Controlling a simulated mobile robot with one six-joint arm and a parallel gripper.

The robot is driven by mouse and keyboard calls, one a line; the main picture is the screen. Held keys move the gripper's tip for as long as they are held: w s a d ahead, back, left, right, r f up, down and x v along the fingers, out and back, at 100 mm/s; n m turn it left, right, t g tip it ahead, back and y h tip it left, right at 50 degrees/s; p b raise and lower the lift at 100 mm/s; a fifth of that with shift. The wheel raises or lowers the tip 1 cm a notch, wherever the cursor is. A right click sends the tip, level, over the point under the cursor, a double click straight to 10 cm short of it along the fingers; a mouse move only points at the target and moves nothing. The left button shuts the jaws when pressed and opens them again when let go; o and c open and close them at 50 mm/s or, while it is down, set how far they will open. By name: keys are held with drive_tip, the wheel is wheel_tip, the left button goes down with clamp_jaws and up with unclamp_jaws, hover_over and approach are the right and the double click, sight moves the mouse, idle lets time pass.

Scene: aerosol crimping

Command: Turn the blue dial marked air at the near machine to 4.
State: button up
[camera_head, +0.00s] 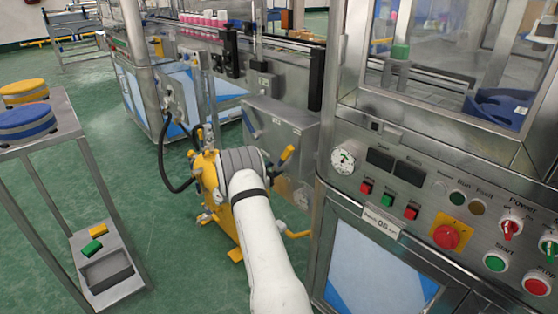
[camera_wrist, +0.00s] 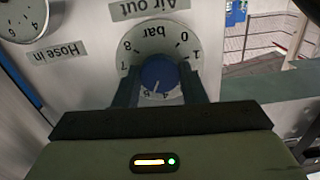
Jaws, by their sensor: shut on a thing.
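The blue dial (camera_wrist: 158,73) sits on a round white scale (camera_wrist: 150,45) marked "bar", under an "Air out" label (camera_wrist: 141,8). The lettering is upside down in the wrist view. The dial's white mark points toward the bottom of the picture, near the 4 and 5; I cannot tell its exact reading. My gripper (camera_wrist: 158,88) is shut on the dial, with one dark finger at each side. The fingers and gripper body hide part of the scale's lower edge. In the head view my white arm reaches toward the yellow machine part, and the dial cannot be made out.
A "Hose in" label (camera_wrist: 60,53) and a round gauge (camera_wrist: 22,18) are left of the dial. In the head view a control panel (camera_head: 455,205) stands close on the right. A metal stand (camera_head: 60,125) with round pads is at left.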

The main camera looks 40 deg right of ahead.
drive_tip(key=n+p, duration=0.1)
drive_tip(key=n, duration=0.1)
drive_tip(key=n+p, duration=0.1)
drive_tip(key=n, duration=0.1)
drive_tip(key=n+p, duration=0.1)
drive_tip(key=shift+w+a+r+n, duration=0.1)
drive_tip(key=shift+w+a+n, duration=0.15)
drive_tip(key=shift+n, duration=0.15)
idle(0.4)
drive_tip(key=o, duration=0.7)
drive_tip(key=shift+c, duration=0.2)
drive_tip(key=o, duration=0.3)
drive_tip(key=shift+s+d, duration=0.1)
drive_tip(key=shift+s, duration=0.05)
drive_tip(key=shift+o, duration=0.2)
drive_tip(key=a+p, duration=0.1)
drive_tip(key=a, duration=0.6)
drive_tip(key=shift+s+a, duration=0.3)
drive_tip(key=shift+a, duration=0.1)
